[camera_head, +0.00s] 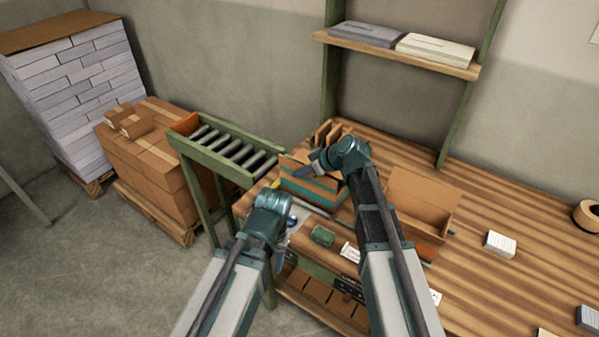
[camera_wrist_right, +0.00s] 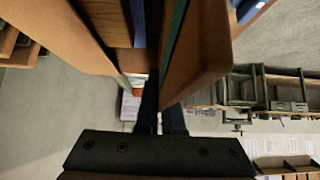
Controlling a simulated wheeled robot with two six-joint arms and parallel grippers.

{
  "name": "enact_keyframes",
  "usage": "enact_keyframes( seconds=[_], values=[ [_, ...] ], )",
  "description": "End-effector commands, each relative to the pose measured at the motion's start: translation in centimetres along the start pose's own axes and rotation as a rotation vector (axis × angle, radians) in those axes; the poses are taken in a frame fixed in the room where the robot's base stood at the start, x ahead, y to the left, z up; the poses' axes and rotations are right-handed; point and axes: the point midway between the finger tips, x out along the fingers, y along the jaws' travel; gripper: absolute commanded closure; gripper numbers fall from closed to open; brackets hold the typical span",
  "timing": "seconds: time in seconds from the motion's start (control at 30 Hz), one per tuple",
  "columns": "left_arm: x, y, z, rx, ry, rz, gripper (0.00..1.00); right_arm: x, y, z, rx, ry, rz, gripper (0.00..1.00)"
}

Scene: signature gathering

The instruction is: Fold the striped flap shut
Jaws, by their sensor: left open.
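A small cardboard box with teal stripes (camera_head: 310,189) stands near the left end of the wooden table. An upright flap rises at its back, partly behind my right gripper. My right gripper (camera_head: 317,160) is over the box's top, close to its upper edge; whether it touches is unclear. In the right wrist view, brown cardboard panels (camera_wrist_right: 205,62) and a green stripe (camera_wrist_right: 174,28) fill the space close ahead of the fingers. The spacing of those fingers is hard to read. My left gripper (camera_head: 280,258) is open, low in front of the table's near edge, and away from the box.
A roller conveyor (camera_head: 228,150) adjoins the table's left end. An open cardboard box (camera_head: 422,200) stands right of my right arm. A green pad (camera_head: 323,236) lies near the front edge. White cards (camera_head: 500,243) and a tape roll (camera_head: 587,215) lie right, with bare table between.

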Motion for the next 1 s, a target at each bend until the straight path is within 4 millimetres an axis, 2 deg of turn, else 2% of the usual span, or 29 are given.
enact_keyframes(
  seconds=[0.33, 0.9, 0.93, 1.0],
  values=[
    [0.26, 0.02, -0.01, 0.0, 0.0, 0.0, 0.5, 0.07, 0.63, 0.09, 0.104, -0.003, -0.102, 1.0],
    [0.27, 0.03, -0.02, 0.0, 0.0, 0.0, 0.5, 0.0, 0.61, 0.11, 0.124, -0.005, -0.123, 1.0],
    [0.26, 0.03, -0.02, 0.0, 0.0, 0.0, 0.5, 0.0, 0.61, 0.1, 0.124, -0.005, -0.123, 0.9],
    [0.26, 0.03, -0.02, 0.0, 0.0, 0.0, 0.5, 0.0, 0.61, 0.09, 0.124, -0.004, -0.123, 0.78]
  ],
)
